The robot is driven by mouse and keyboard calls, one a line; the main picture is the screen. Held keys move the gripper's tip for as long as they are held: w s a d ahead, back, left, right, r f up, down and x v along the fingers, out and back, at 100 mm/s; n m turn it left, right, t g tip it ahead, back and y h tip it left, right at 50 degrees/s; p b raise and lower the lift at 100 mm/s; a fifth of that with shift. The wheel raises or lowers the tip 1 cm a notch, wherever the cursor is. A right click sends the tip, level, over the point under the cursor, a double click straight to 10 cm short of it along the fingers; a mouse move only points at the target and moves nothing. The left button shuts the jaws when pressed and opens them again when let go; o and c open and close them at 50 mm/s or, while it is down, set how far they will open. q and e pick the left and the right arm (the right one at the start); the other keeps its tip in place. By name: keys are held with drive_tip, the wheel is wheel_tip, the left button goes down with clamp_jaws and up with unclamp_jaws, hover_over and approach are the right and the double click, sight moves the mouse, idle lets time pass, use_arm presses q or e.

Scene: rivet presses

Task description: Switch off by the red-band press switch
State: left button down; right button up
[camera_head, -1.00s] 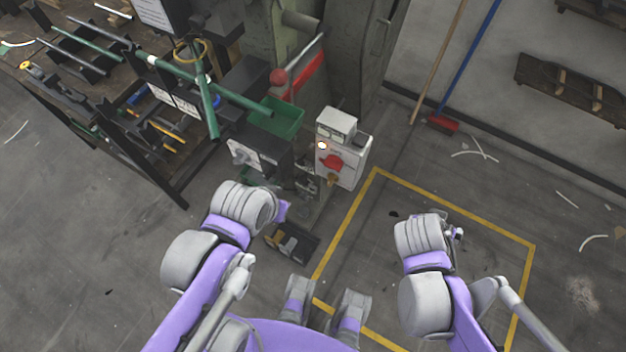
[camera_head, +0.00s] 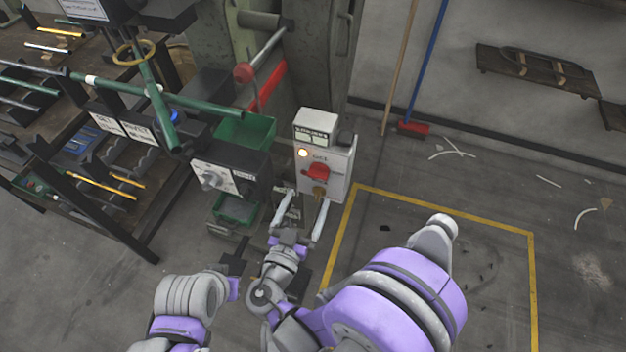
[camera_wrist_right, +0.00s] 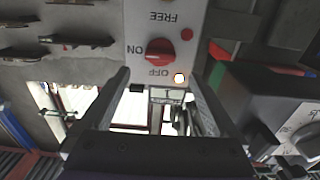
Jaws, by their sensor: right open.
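The white switch box (camera_head: 334,160) stands at the front of the press with a red band (camera_head: 270,86). It has a red rotary knob (camera_head: 317,171) and a lit lamp (camera_head: 303,154). In the right wrist view the red knob (camera_wrist_right: 160,52) appears upside down beside the ON and OFF labels; its exact setting is hard to read. My right gripper (camera_head: 301,208) is open, its two fingers reaching up just below the box. In its wrist view the knob lies beyond and between the fingertips (camera_wrist_right: 160,76), apart from them. My left gripper (camera_head: 236,264) is low at left, its fingers unclear.
A dark control box (camera_head: 232,172) and a green bin (camera_head: 246,132) stand just left of the switch box. A green bar (camera_head: 165,100) crosses the workbench side. A yellow floor line (camera_head: 440,207) marks open floor at right. Brooms (camera_head: 425,75) lean on the wall.

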sight(316, 177)
drive_tip(key=x, duration=0.7)
drive_tip(key=shift+w, duration=0.2)
drive_tip(key=c, duration=1.4)
